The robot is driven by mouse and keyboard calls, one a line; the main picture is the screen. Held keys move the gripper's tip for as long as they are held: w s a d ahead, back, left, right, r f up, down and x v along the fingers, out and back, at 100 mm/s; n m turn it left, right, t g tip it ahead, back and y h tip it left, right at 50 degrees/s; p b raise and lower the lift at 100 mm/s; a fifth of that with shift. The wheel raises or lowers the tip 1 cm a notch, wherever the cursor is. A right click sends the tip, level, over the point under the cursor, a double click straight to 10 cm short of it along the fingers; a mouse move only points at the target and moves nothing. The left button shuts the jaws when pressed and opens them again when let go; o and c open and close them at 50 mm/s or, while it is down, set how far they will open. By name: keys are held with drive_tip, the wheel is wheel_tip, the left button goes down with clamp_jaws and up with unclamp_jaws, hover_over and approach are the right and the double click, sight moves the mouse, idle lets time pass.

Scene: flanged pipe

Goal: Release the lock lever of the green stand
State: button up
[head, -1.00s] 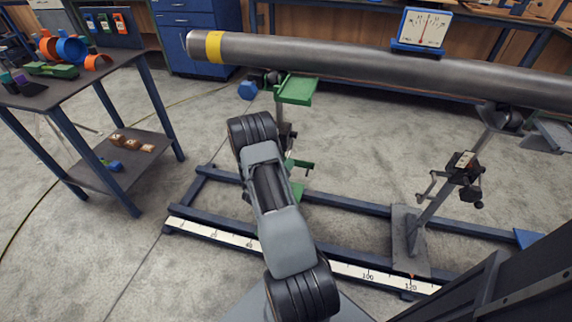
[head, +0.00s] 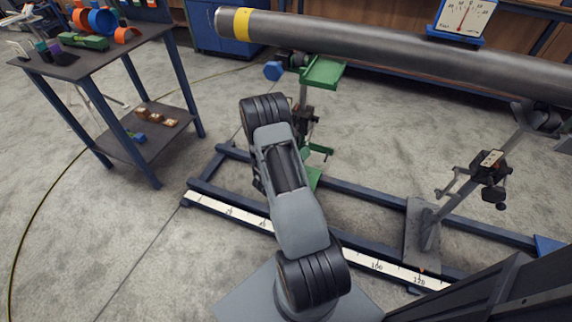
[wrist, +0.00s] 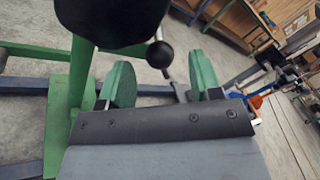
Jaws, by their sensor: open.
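The green stand shows in the head view with its green top plate (head: 324,72) below the pipe's left part, partly hidden by my arm. In the wrist view its green post (wrist: 80,85) rises at the left. A dark rounded part (wrist: 105,18) fills the top left. The lock lever's black ball knob (wrist: 160,54) is beside that part. My gripper (wrist: 162,72) has two green-faced fingers set apart, one on each side below the knob. The knob appears between the fingertips; I cannot tell whether it touches them. My arm hides the gripper in the head view.
A long grey pipe (head: 390,45) with a yellow band crosses above. A grey stand (head: 435,205) is on the right. The blue rail frame (head: 365,201) and white scale (head: 237,213) lie low on the floor. A dark table (head: 75,68) is left, with clear floor between.

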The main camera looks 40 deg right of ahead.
drive_tip(key=s+a+p, duration=0.1)
drive_tip(key=a, duration=0.9)
drive_tip(key=shift+s, duration=0.3)
